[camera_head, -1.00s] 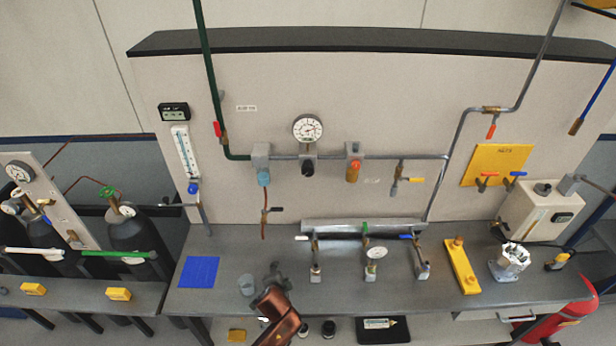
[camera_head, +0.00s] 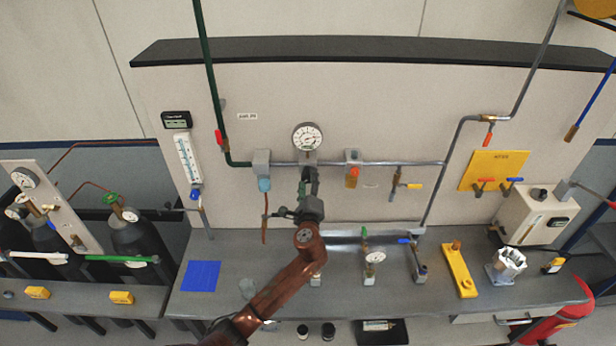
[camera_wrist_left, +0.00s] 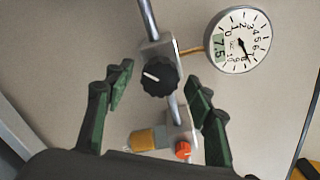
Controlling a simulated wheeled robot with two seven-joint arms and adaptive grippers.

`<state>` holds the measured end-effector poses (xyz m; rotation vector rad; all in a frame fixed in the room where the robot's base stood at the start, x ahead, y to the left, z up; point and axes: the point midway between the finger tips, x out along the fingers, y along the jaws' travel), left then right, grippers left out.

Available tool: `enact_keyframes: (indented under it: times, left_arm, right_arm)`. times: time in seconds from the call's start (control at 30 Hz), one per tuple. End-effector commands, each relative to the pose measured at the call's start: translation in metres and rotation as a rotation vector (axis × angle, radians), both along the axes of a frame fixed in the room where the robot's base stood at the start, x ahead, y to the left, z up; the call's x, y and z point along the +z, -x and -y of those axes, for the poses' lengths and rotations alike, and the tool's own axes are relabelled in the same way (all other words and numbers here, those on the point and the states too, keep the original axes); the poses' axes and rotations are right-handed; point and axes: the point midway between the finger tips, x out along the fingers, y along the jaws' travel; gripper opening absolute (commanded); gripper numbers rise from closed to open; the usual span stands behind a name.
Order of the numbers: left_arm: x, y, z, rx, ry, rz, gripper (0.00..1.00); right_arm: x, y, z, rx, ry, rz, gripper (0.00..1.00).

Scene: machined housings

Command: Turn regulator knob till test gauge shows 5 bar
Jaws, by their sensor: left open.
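The black regulator knob (camera_wrist_left: 160,77) with a white mark faces me in the left wrist view, on a grey block in the pipe. The round white gauge (camera_wrist_left: 239,40) is right of it; its green display appears to read 7.5 and its dark needle points low. The gauge also shows on the wall panel in the head view (camera_head: 307,137). My left gripper (camera_wrist_left: 161,90) is open, its green fingers on either side of the knob with gaps visible. In the head view, the left gripper (camera_head: 309,190) covers the knob. My right gripper is out of view.
An orange-capped fitting (camera_head: 352,176) is on the same pipe to the right. A red-brown hanging tube (camera_head: 265,220) is close on the left. Below, the grey bench holds a blue mat (camera_head: 200,276), a small gauge (camera_head: 375,258) and a yellow bar (camera_head: 459,270).

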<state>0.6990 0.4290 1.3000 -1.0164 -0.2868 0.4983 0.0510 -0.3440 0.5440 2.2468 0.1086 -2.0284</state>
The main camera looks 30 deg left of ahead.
Motion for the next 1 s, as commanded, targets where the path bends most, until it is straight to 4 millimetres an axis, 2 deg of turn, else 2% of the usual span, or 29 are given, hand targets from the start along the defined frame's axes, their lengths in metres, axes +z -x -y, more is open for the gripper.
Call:
enact_keyframes:
  times: [0.2,0.47,1.0]
  left_arm:
    - [0.0,-0.015,-0.009,0.0,0.001,0.001,0.5]
    - [-0.001,-0.016,-0.01,0.0,0.002,0.0,0.5]
    - [-0.001,-0.016,-0.01,0.0,0.003,-0.001,0.14]
  right_arm:
    - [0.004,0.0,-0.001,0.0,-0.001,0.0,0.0]
    - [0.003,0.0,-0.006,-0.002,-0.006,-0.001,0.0]
    - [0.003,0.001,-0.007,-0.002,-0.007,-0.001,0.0]
